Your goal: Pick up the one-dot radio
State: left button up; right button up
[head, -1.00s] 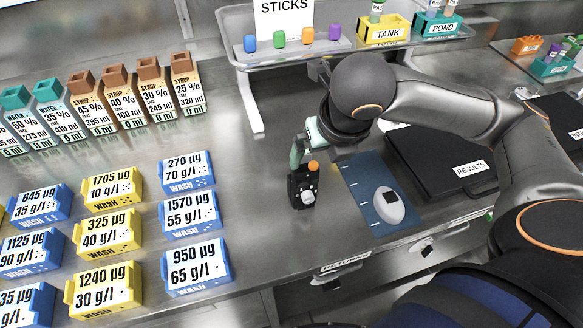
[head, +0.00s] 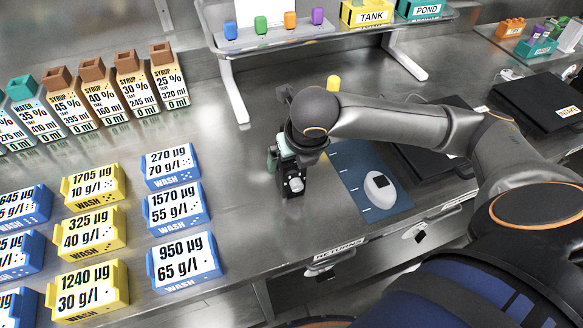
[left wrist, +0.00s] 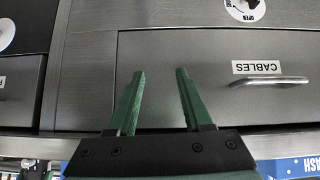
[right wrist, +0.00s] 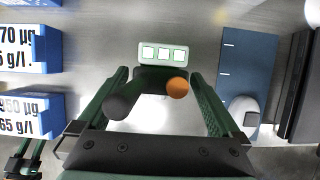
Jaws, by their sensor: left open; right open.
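A small black radio (head: 294,186) stands on the steel bench in the head view, partly hidden by my right gripper (head: 284,160). Its dot count is too small to read. In the right wrist view the radio (right wrist: 160,82) lies between the two green fingers of my right gripper (right wrist: 160,75), seen from above, with an orange knob and a dark round antenna top. The right fingers are open, one on each side of it; I cannot tell whether they touch it. My left gripper (left wrist: 158,75) is open and empty, facing a drawer labelled CABLES.
A blue mat (head: 352,172) with a pale oval device (head: 380,190) lies right of the radio. Blue and yellow WASH boxes (head: 176,206) stand left. A raised shelf (head: 270,42) is behind. A yellow-topped object (head: 333,83) shows behind my right arm. Bench between boxes and radio is clear.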

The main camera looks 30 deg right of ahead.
jog(key=shift+c, duration=0.4)
grip_shut()
dwell(0.4)
